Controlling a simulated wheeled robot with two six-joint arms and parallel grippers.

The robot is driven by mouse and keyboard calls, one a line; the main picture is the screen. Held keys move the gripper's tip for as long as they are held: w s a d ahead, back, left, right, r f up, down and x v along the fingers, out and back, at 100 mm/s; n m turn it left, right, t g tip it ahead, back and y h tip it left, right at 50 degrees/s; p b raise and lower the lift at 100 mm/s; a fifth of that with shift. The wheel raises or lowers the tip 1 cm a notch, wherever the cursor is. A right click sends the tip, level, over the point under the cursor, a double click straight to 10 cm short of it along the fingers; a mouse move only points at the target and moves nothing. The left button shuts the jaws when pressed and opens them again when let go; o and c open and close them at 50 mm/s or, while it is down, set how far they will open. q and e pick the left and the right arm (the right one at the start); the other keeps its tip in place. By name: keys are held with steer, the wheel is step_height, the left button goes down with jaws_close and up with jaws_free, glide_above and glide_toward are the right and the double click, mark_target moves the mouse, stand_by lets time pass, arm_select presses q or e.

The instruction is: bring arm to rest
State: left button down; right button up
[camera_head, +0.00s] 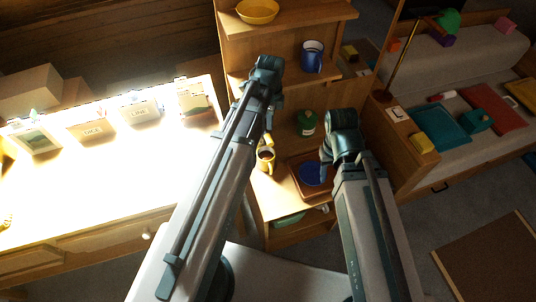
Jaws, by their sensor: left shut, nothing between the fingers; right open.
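My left arm (212,190) reaches up the middle of the view, and its wrist stands in front of the wooden shelf unit (283,30). My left gripper (269,128) hangs below that wrist, shut and empty, above a yellow mug (265,160). My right arm (368,225) reaches up from the lower right. My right gripper (325,165) points down near a blue dish (313,173) on a brown tray (298,184). It is open, and its fingers are small and partly hidden by the wrist.
The shelf unit also holds a yellow bowl (257,11), a blue mug (312,57) and a green container (306,122). A brightly lit desk (100,195) with labelled boxes stands at left. A bench (465,130) with a teal tray (440,130) and red items is at right.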

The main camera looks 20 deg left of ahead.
arm_select(q)
steer(key=s+d+n+y, duration=0.1)
steer(key=s+d+n, duration=0.9)
steer(key=s+n, duration=0.3)
steer(key=shift+s+d, duration=0.25)
steer(key=shift+s, duration=0.4)
